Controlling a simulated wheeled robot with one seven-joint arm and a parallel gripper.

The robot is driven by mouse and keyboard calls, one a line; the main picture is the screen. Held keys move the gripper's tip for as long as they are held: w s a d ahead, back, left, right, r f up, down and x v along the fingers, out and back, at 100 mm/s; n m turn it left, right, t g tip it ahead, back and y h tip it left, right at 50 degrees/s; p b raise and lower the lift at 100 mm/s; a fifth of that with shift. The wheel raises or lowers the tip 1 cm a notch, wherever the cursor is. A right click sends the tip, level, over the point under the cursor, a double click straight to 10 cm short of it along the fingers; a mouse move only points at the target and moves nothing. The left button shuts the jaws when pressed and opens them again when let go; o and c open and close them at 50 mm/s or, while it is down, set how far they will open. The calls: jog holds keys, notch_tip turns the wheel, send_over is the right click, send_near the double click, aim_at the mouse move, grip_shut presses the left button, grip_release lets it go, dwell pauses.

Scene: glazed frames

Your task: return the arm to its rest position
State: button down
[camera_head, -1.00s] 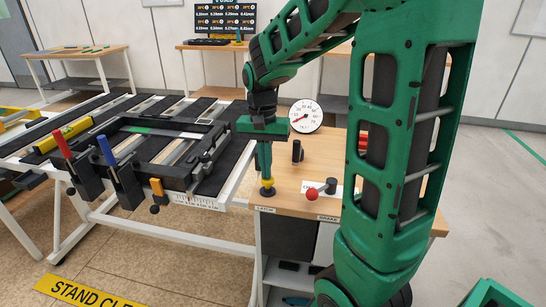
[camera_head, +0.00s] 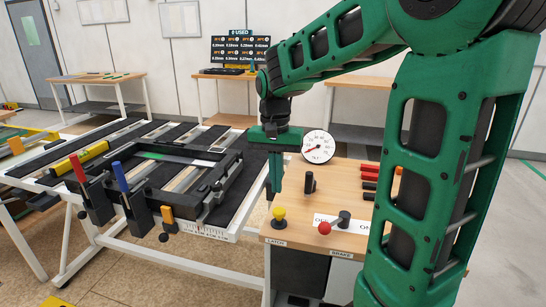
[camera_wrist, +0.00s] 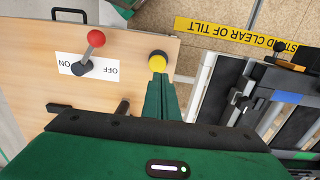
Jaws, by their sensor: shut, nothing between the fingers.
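My green arm rises at the right of the head view and bends over to the left. My gripper (camera_head: 275,190) points straight down with its fingers shut and nothing between them. It hangs by the left edge of the wooden bench top (camera_head: 345,185), above the yellow knob (camera_head: 279,213) labelled LATCH. In the wrist view the shut fingers (camera_wrist: 159,80) overlap the line of sight to the yellow knob (camera_wrist: 157,58); in the head view a small gap shows between tips and knob.
A red-balled lever (camera_head: 325,228) stands on an ON/OFF plate. A black post (camera_head: 309,183), a dial gauge (camera_head: 318,147) and red-and-black handles (camera_head: 370,177) are on the bench. The tilt table (camera_head: 110,150) with a dark frame (camera_head: 215,190) and red and blue levers lies left.

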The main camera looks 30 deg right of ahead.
notch_tip(320, 180, up, 8)
jog(key=shift+w, duration=0.15)
jog(key=s+d+f+n, duration=0.1)
jog(key=s+d+f, duration=0.1)
jog(key=s+f, duration=0.4)
jog(key=s+d+f+n, duration=0.2)
jog(key=s+f, duration=0.4)
jog(key=s, duration=1.1)
jog(key=shift+d+f, duration=0.2)
jog(key=shift+f, duration=0.2)
jog(key=shift+s, duration=0.1)
jog(key=shift+w+f, duration=0.25)
jog(key=shift+w, duration=0.4)
